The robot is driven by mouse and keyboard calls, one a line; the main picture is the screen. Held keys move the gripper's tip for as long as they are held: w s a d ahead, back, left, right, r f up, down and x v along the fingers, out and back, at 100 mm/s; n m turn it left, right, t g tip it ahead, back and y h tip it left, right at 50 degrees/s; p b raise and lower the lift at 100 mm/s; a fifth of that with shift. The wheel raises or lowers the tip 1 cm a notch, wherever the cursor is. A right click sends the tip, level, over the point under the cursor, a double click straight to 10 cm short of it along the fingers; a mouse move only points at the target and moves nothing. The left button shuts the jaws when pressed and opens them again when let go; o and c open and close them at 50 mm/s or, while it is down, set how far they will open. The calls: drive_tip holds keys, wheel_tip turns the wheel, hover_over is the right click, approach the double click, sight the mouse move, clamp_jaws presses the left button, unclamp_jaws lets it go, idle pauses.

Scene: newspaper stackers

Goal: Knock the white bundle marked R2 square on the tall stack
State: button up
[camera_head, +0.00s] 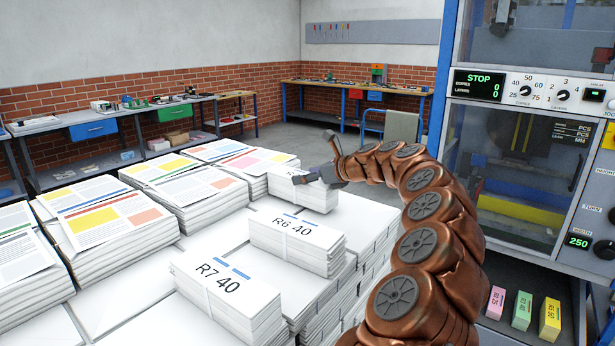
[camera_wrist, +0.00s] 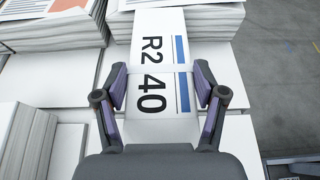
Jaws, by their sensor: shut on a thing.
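The white bundle marked R2 40 (camera_wrist: 155,60) has a blue stripe and a pale strap. In the head view it (camera_head: 310,197) is at the far end of the tall stack of white bundles (camera_head: 225,236), and my gripper covers part of its top. My gripper (camera_wrist: 161,84) has one finger on each long side of the bundle, shut on it; in the head view it (camera_head: 318,174) reaches down from above. The bundle appears in line between the fingers. Whether it rests fully on the stack is unclear, as its underside is hidden.
White bundles R6 40 (camera_head: 297,239) and R7 40 (camera_head: 226,291) lie nearer on the same stack. Printed newspaper stacks (camera_head: 107,215) stand to the left. A machine with a STOP display (camera_head: 478,85) is at the right. Small coloured blocks (camera_head: 522,310) lie below it.

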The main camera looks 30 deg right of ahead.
drive_tip(key=shift+s+r, duration=0.1)
drive_tip(key=shift+r, duration=0.1)
drive_tip(key=shift+s+d+f+p, duration=0.1)
drive_tip(key=shift+s+d+p, duration=0.2)
drive_tip(key=shift+s, duration=0.5)
drive_tip(key=shift+s+d+p, duration=0.3)
drive_tip(key=shift+s, duration=0.45)
drive_tip(key=shift+r+p, duration=3.05)
drive_tip(key=shift+p, duration=0.1)
drive_tip(key=shift+d, duration=0.1)
